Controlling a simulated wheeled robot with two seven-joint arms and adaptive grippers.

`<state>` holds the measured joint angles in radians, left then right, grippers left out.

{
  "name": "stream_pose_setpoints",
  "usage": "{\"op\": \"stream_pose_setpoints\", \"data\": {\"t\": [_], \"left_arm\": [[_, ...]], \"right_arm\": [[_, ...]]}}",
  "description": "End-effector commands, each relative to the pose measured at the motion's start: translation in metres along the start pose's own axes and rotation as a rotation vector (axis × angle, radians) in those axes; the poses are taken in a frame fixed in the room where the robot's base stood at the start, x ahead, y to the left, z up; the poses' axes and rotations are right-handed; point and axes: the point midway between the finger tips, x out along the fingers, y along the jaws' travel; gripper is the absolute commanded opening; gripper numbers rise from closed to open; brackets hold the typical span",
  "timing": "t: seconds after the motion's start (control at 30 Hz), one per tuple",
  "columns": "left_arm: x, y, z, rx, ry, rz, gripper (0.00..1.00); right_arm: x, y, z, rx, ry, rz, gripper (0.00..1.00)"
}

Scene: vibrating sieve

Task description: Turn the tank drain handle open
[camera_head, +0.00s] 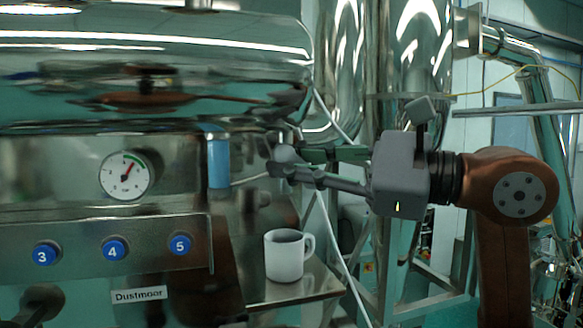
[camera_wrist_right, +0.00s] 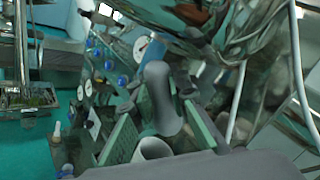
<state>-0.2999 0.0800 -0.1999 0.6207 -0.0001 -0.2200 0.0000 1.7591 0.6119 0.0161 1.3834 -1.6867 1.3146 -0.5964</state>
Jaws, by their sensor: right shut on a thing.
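The tank drain handle (camera_head: 285,154) is a rounded grey piece below the right end of the shiny metal tank (camera_head: 180,45). My right gripper (camera_head: 278,158) reaches it from the right, with its fingers around it, and is shut on it. In the right wrist view, the grey handle (camera_wrist_right: 160,95) stands between the two green-padded fingers of my right gripper (camera_wrist_right: 157,105). The fingers partly hide the handle in the head view, and its joint with the valve is not clear. My left gripper is not in view.
A white mug (camera_head: 285,258) stands on a small metal shelf (camera_head: 325,283) below my right gripper. A blue cylinder (camera_head: 218,163) is just left of the handle. A gauge (camera_head: 125,175) and blue numbered buttons (camera_head: 113,249) are on the panel. Pipes and frames stand behind.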

Motion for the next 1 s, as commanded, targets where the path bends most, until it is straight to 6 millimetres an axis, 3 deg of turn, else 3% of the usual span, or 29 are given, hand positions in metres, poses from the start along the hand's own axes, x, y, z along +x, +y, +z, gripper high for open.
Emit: {"op": "stream_pose_setpoints", "data": {"t": [1.0], "left_arm": [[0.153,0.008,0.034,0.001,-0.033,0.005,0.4]], "right_arm": [[-0.007,-0.004,-0.005,0.51,-0.436,-0.399,0.0]]}}
